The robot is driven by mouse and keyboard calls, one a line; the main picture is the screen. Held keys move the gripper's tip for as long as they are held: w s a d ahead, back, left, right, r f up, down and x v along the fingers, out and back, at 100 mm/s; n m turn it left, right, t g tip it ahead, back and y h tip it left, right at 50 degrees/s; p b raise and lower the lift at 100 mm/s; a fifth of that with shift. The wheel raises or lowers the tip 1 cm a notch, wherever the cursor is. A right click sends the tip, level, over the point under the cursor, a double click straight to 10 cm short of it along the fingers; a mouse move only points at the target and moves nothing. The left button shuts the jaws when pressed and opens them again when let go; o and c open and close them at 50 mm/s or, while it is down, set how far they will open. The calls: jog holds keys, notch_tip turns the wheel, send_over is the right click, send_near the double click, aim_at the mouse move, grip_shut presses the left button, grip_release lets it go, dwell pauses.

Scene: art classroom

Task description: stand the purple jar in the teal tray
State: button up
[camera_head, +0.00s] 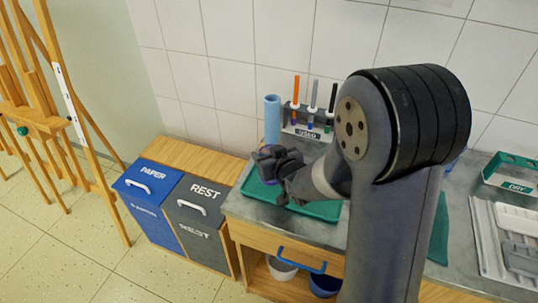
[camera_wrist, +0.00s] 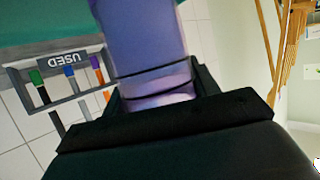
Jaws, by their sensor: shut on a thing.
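The purple jar (camera_wrist: 143,42) fills the upper middle of the wrist view, with my gripper (camera_wrist: 152,82) shut around it. In the head view only a small purple part of the jar (camera_head: 266,153) shows beside my dark gripper (camera_head: 277,170). My gripper and the jar appear over the left part of the teal tray (camera_head: 318,209), which lies on the grey counter. My arm hides much of the tray. The head view does not clearly show whether the jar touches the tray. A teal surface, likely the tray (camera_wrist: 35,22), shows at the wrist view's top left.
A blue cylinder (camera_head: 272,120) stands behind the tray, beside a rack marked USED (camera_head: 303,132) holding several markers. A DRY holder (camera_head: 513,178) and pale trays (camera_head: 500,235) lie to the right. PAPER (camera_head: 148,188) and REST (camera_head: 197,208) bins stand left of the counter.

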jog(key=shift+f, duration=0.15)
jog(key=shift+f, duration=0.1)
jog(key=o, duration=1)
jog(key=shift+r, duration=0.2)
jog(key=v, duration=1.2)
jog(key=shift+s+d, duration=0.1)
